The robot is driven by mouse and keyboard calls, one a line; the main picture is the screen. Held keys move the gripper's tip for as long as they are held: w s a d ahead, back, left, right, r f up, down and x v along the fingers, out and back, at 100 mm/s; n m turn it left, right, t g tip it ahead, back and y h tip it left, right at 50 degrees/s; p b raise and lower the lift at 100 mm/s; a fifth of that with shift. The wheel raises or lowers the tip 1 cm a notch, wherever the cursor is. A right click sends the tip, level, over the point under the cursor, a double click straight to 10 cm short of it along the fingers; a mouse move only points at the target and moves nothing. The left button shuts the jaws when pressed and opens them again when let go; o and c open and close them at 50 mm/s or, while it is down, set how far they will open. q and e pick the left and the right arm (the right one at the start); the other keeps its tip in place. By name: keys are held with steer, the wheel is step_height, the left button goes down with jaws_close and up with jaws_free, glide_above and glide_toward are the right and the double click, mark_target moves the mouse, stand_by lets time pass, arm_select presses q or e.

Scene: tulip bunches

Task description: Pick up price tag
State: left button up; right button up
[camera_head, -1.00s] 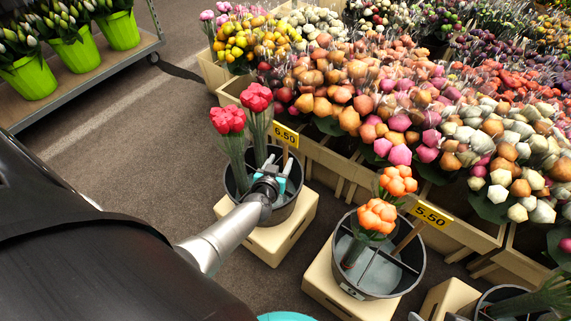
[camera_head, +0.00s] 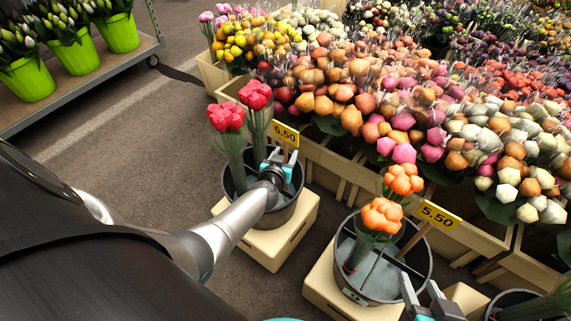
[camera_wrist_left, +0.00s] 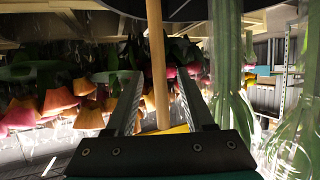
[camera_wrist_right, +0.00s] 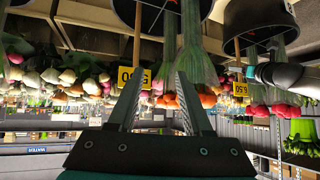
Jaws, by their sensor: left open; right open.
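The yellow 6.50 price tag (camera_head: 285,134) stands on a wooden stick in the back bucket (camera_head: 290,214) with two red tulip bunches (camera_head: 226,117). My left gripper (camera_head: 280,157) is open just below this tag. In the left wrist view the stick (camera_wrist_left: 157,65) runs between its open fingers (camera_wrist_left: 158,110), and the tag is mostly hidden. The yellow 5.50 price tag (camera_head: 438,215) stands on a stick in the front bucket (camera_head: 378,292) with orange tulips (camera_head: 382,216). My right gripper (camera_head: 424,292) is open and empty, below and apart from this tag, which also shows in the right wrist view (camera_wrist_right: 135,78).
The buckets stand on cream crates (camera_head: 268,245). Wooden flower boxes (camera_head: 340,170) full of bouquets line the right side behind the tags. A trolley (camera_head: 80,82) with green pots is at the upper left. Another dark bucket (camera_head: 515,300) is at the lower right. Open floor lies at left.

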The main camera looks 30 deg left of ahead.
arm_select(q)
steer(key=shift+w+a+f, duration=0.15)
steer(key=shift+w, duration=0.2)
jaws_close()
stand_by(0.4)
